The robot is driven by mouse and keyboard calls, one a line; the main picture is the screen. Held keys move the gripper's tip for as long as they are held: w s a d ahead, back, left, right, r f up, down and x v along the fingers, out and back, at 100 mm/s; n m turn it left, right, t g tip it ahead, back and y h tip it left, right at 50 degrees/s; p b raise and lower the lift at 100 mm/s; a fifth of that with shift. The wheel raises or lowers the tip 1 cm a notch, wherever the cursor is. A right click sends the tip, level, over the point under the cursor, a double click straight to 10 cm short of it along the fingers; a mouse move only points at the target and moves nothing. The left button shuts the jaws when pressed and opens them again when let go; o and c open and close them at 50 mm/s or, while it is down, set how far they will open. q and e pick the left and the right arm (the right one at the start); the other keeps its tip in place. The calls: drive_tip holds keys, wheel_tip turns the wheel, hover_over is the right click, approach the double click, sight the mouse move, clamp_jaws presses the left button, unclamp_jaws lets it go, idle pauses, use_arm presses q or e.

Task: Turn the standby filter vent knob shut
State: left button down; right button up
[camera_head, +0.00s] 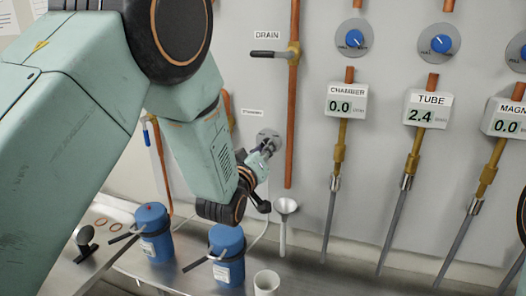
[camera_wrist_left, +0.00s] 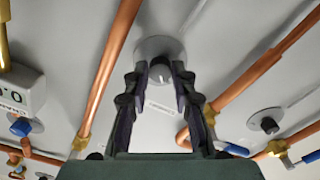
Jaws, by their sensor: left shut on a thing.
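The vent knob, a small dark knob on a round grey plate (camera_head: 267,134), sits on the wall panel below a small label that I cannot read fully. In the left wrist view the knob (camera_wrist_left: 160,70) is between my fingertips. My left gripper (camera_head: 266,149) reaches the panel from the left and is shut on the knob. The gripper also shows in the left wrist view (camera_wrist_left: 159,75), one finger on each side of the knob. In the head view the fingers partly hide the knob. My right gripper is not in view.
A copper pipe (camera_head: 292,120) with a DRAIN valve handle (camera_head: 268,54) runs just right of the knob. Two blue canisters (camera_head: 153,232) with black handles stand on the bench below. A white cup (camera_head: 266,284) and a white funnel-like piece (camera_head: 286,207) are nearby. Gauges hang at right.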

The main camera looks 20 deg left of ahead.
use_arm(q)
drive_tip(key=shift+w+r+n, duration=0.1)
drive_tip(key=shift+r+n, duration=0.1)
drive_tip(key=shift+n, duration=0.2)
drive_tip(key=c, duration=1.4)
unclamp_jaws()
drive_tip(key=shift+c, duration=0.2)
drive_tip(key=o, duration=0.3)
drive_tip(key=shift+f, duration=0.15)
drive_tip(key=shift+o, duration=0.2)
drive_tip(key=s, duration=1.2)
drive_tip(key=shift+a, duration=0.2)
drive_tip(key=shift+s+f, duration=0.1)
